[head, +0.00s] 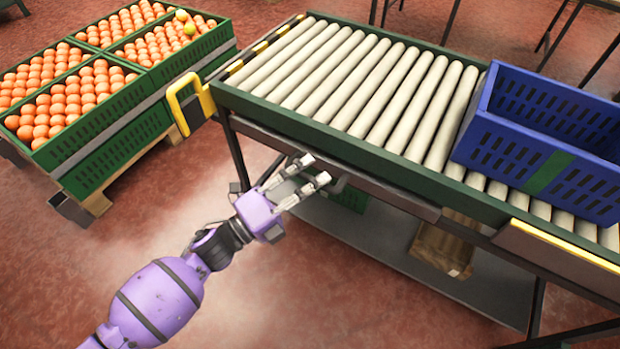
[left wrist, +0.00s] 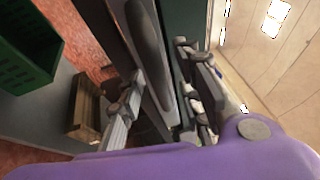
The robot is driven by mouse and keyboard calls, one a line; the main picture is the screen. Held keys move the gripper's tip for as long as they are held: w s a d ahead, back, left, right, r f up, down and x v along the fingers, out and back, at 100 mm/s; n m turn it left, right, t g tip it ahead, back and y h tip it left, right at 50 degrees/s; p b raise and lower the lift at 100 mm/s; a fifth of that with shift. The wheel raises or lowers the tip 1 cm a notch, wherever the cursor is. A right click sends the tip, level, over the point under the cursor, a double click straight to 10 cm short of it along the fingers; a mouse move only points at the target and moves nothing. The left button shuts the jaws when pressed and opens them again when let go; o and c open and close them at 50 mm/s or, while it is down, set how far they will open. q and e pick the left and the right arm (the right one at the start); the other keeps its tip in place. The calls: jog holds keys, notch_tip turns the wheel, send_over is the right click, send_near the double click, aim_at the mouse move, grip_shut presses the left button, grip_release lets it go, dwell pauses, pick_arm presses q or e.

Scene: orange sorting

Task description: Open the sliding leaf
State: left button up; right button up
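The front of the roller conveyor (head: 380,155) has a long dark panel (head: 400,197) below its green rail. I cannot tell surely whether this panel is the sliding leaf. My left gripper (head: 314,170) is in front of it, near its left part, with the fingers spread and nothing between them. In the left wrist view a grey panel (left wrist: 125,18) with a long dark raised or recessed strip (left wrist: 146,40) runs between the two open fingers (left wrist: 160,88). Whether the fingers touch it cannot be told. My right gripper is not in view.
A blue crate (head: 545,125) stands on the rollers at the right. Green crates of oranges (head: 95,133) are at the left, with a yellow handle-like bar (head: 180,110) at the conveyor's corner. A cardboard box (head: 440,250) sits on the lower shelf (head: 370,243).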

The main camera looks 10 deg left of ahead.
pick_arm(q)
grip_shut()
dwell(0.5)
jog(key=s+a+p, duration=0.2)
jog(key=s+a, duration=0.2)
jog(key=s, duration=0.6)
jog(key=s+a+p, duration=0.2)
jog(key=s+a, duration=0.3)
jog(key=s, duration=0.5)
jog(key=s+a+p, duration=0.2)
jog(key=s+a, duration=0.2)
jog(key=s, duration=0.6)
jog(key=shift+a, duration=0.15)
jog(key=shift+s, duration=0.1)
